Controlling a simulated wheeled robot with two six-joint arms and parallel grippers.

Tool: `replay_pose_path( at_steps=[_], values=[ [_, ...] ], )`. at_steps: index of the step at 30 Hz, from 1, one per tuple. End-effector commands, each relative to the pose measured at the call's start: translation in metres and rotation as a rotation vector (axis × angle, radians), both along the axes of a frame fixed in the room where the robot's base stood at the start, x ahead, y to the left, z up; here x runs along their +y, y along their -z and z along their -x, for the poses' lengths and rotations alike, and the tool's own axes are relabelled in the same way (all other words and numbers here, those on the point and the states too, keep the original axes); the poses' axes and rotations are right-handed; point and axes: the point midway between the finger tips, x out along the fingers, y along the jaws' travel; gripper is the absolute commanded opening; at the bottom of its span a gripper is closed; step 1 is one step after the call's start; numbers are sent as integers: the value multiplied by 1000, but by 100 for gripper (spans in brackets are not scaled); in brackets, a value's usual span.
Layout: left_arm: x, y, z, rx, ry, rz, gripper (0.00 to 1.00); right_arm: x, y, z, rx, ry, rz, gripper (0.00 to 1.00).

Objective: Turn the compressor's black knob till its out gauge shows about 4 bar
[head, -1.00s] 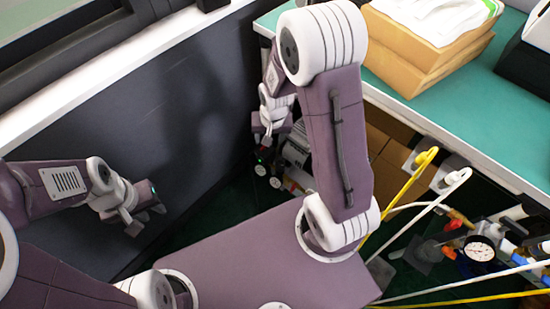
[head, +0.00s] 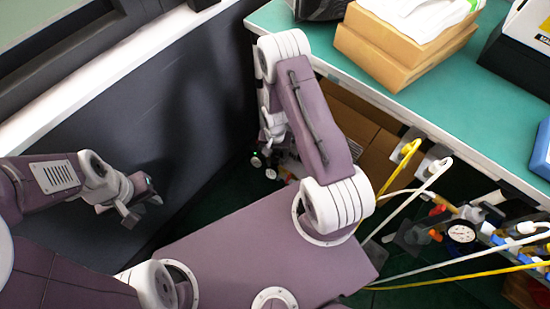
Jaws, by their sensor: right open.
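A small round gauge (head: 461,233) with a white face and dark rim shows under the bench at the right. It sits among pipes and fittings with red and orange parts; its reading is too small to make out. I cannot pick out the black knob for certain. My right gripper (head: 264,167) hangs low beside the dark wall panel, left of the bench and well away from the gauge. It is open, with two pale round fingertips apart. My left gripper (head: 139,207) is in front of the dark panel at the left, far from the gauge; its jaw gap is unclear.
The green bench (head: 440,110) carries cardboard boxes (head: 385,60), a black case (head: 515,65) and a blue item (head: 541,150). Yellow (head: 405,155) and white (head: 432,175) cables hang from sockets on its front edge and stretch across before the gauge. A dark panel (head: 110,140) stands at the left.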

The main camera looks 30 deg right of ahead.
Motion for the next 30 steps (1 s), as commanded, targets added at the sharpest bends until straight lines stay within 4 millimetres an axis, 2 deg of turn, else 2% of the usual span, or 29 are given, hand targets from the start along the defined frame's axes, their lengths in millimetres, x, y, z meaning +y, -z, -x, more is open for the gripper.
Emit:
replay_pose_path(
  at_steps=[1,4,13,14,18,20,26,30],
  values=[
    [0,9,0,0,0,0,31,0,13,0,1,0,0,55],
    [0,12,0,0,0,0,31,0,22,0,1,0,-1,55],
    [0,12,0,0,0,0,31,0,24,0,0,0,0,55],
    [0,12,0,0,0,0,31,0,24,0,0,0,0,52],
    [0,12,0,0,0,0,31,0,24,0,0,-1,0,14],
    [0,12,0,0,0,0,31,0,24,0,0,-1,0,0],
    [0,-3,0,0,0,0,31,0,20,0,1,77,0,0],
    [0,-1,0,0,0,0,31,0,24,0,0,101,0,0]
  ],
)
